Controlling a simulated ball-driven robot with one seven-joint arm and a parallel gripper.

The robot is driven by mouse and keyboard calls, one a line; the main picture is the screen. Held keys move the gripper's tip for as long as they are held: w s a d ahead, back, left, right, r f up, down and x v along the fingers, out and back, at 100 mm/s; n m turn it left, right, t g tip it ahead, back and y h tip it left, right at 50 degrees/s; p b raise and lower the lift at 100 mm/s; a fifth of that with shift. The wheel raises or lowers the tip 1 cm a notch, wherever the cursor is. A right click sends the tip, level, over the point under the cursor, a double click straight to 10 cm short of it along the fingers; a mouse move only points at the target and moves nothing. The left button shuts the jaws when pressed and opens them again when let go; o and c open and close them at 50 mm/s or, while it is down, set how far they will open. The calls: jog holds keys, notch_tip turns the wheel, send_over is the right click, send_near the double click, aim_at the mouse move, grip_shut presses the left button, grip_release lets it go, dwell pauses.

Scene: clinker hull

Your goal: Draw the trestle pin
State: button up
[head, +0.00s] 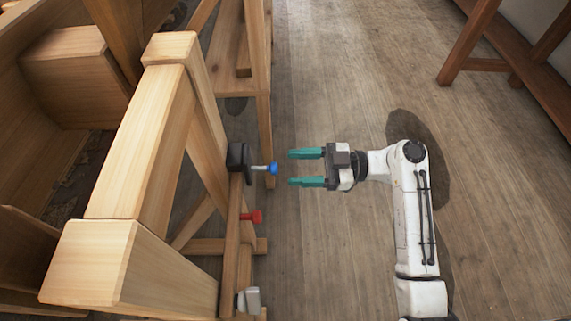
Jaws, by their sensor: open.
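A wooden trestle (143,180) stands at the left of the head view. A pin with a blue end (272,168) sticks out to the right from a black block (238,157) on the trestle's side rail. A red-ended pin (252,216) sticks out of the same rail, nearer to me. My gripper (306,168) points left with its two teal fingers open and apart. It is empty. The fingertips are a short way right of the blue end, which lines up with the gap between them. I cannot tell their exact difference in height.
A grey-white fitting (248,299) is on the rail near the bottom. A second wooden trestle (257,80) stands behind. A brown bench (527,65) is at upper right. The plank floor (340,90) between is clear.

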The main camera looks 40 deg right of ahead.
jog(key=v, duration=0.6)
jog(key=shift+s+d, duration=0.2)
jog(key=shift+d, duration=0.05)
dwell(0.3)
